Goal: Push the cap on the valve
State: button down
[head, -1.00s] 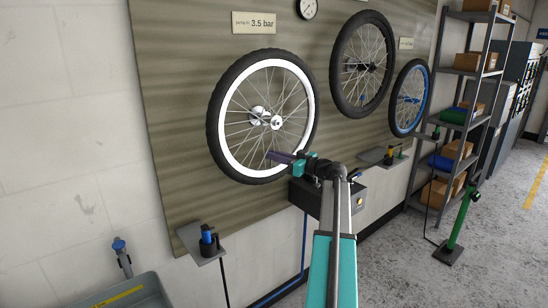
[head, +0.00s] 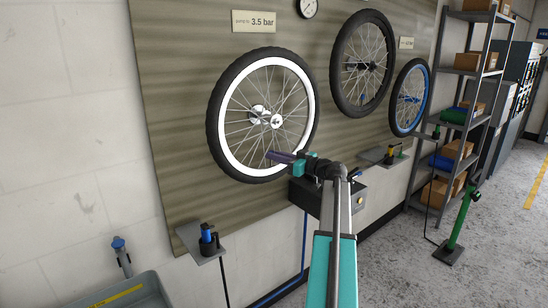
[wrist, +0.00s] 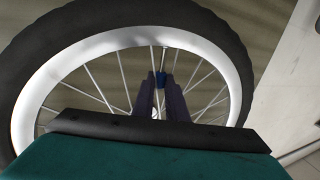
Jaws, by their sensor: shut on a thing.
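The nearest wheel, with a black tyre and white rim (head: 224,130), hangs on the wall board; its lower rim fills much of the wrist view (wrist: 70,66). My gripper (head: 272,156) reaches to the lower part of this wheel. In the wrist view its dark purple fingers (wrist: 160,88) are shut on a small blue cap (wrist: 160,77). The cap is at the fingertips, among the spokes and just inside the white rim. The valve is too small to make out, and I cannot tell whether the cap touches it. The cap is hidden in the head view.
A dark wheel (head: 340,70) and a blue-rimmed wheel (head: 427,98) hang to the right. A dark box (head: 354,205) is mounted below the gripper. A small shelf with a blue-topped item (head: 206,233) is at lower left. A green floor pump (head: 459,222) stands right.

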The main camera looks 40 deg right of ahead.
jog(key=shift+f, duration=0.1)
dwell(0.5)
jog(key=c, duration=1.4)
grip_release()
jog(key=shift+o, duration=0.2)
jog(key=shift+s+b, duration=0.15)
jog(key=shift+b, duration=0.15)
jog(key=s+d+b, duration=0.1)
jog(key=s+b, duration=0.3)
jog(key=s, duration=0.5)
jog(key=shift+s+d+b, duration=0.25)
jog(key=shift+d+b, duration=0.1)
jog(key=shift+d, duration=0.05)
jog(key=shift+s, duration=0.1)
